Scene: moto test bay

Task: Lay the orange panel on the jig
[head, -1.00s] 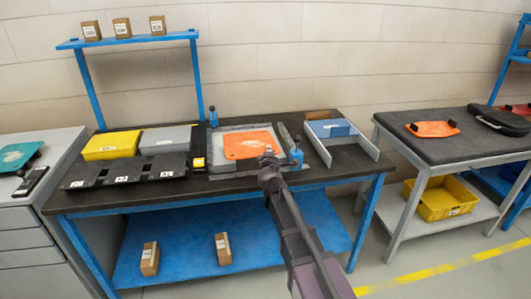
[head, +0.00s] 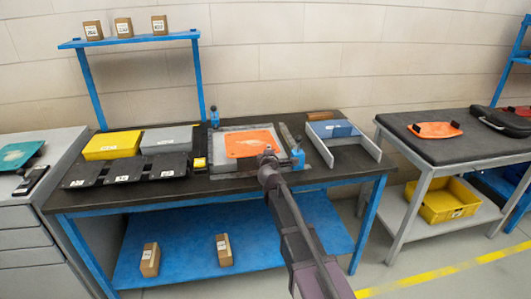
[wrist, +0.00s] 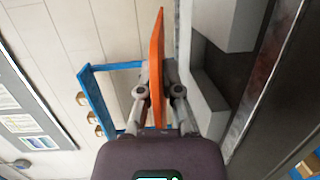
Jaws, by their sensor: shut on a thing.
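The orange panel (head: 243,143) is flat and sits over the grey jig (head: 222,168) on the dark workbench. Whether it touches the jig or hangs just above it, I cannot tell. My gripper (head: 266,157) is at the panel's front right edge in the head view. In the wrist view, my gripper (wrist: 156,85) is shut on the panel (wrist: 156,62), which shows edge-on between the fingers. Blue-topped clamps stand at the jig's front right (head: 298,158) and back left (head: 214,117). My gripper hides part of the jig's front edge.
Left of the jig are a yellow bin (head: 112,145), a grey bin (head: 168,138) and black trays (head: 124,172). A grey open holder with a blue part (head: 333,129) stands on the right. Another orange piece with black grips (head: 435,130) lies on the right-hand table (head: 455,150).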

